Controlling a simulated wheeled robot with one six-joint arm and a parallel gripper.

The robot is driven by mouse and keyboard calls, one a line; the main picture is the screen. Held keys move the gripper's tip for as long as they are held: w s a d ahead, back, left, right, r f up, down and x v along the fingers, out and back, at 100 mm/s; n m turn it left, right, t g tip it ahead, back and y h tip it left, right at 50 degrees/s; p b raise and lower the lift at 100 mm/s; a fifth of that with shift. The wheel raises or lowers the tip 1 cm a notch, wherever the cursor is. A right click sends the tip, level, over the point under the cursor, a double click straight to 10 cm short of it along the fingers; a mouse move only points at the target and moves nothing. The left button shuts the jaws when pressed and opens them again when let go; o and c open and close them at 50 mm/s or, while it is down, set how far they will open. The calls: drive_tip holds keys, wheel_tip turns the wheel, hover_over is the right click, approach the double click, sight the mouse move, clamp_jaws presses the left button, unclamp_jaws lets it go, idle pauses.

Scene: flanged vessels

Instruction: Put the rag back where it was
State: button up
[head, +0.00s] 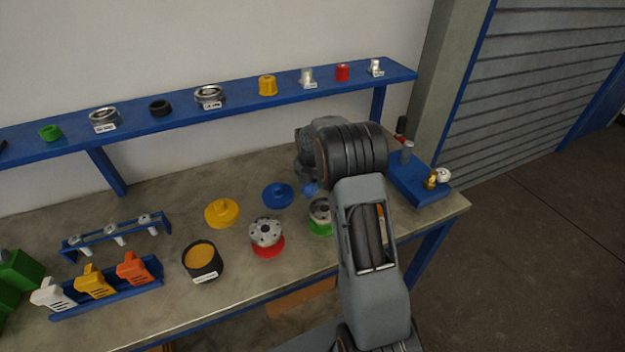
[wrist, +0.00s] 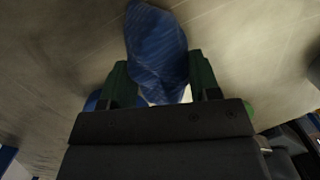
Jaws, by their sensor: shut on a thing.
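The rag (wrist: 157,50) is a blue, faintly striped cloth in the wrist view. My gripper (wrist: 160,85) is shut on it, with a dark green finger on each side. The rag hangs out past the fingertips, with the grey-brown bench top behind it. In the head view a small blue bit of the rag (head: 311,188) shows below my wrist, just right of a blue disc. My fingers are mostly hidden behind my arm there. I cannot tell whether the rag touches the bench.
On the bench (head: 150,210) stand a blue disc (head: 278,195), a yellow lid (head: 222,212), a flanged vessel on a red base (head: 266,235), another on green (head: 320,212) and a dark pot (head: 203,262). A blue tray (head: 420,190) is at right. A blue shelf (head: 230,108) runs behind.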

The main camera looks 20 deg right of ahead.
drive_tip(key=o, duration=0.9)
wheel_tip(320, 180, up, 12)
drive_tip(key=s+a, duration=0.1)
drive_tip(key=s+a+r+m, duration=0.4)
drive_tip(key=s+m, duration=0.2)
drive_tip(key=m, duration=0.1)
drive_tip(key=s+a+m+t, duration=0.1)
drive_tip(key=s+a+m, duration=0.2)
drive_tip(key=s+m, duration=0.7)
drive_tip(key=s+a+f+m+t+y, duration=0.1)
drive_tip(key=s+a+m, duration=0.2)
drive_tip(key=s+m, duration=0.7)
drive_tip(key=shift+s+a+f+t, duration=0.2)
drive_tip(key=shift+s+a+t, duration=0.1)
drive_tip(key=shift+a+t, duration=0.1)
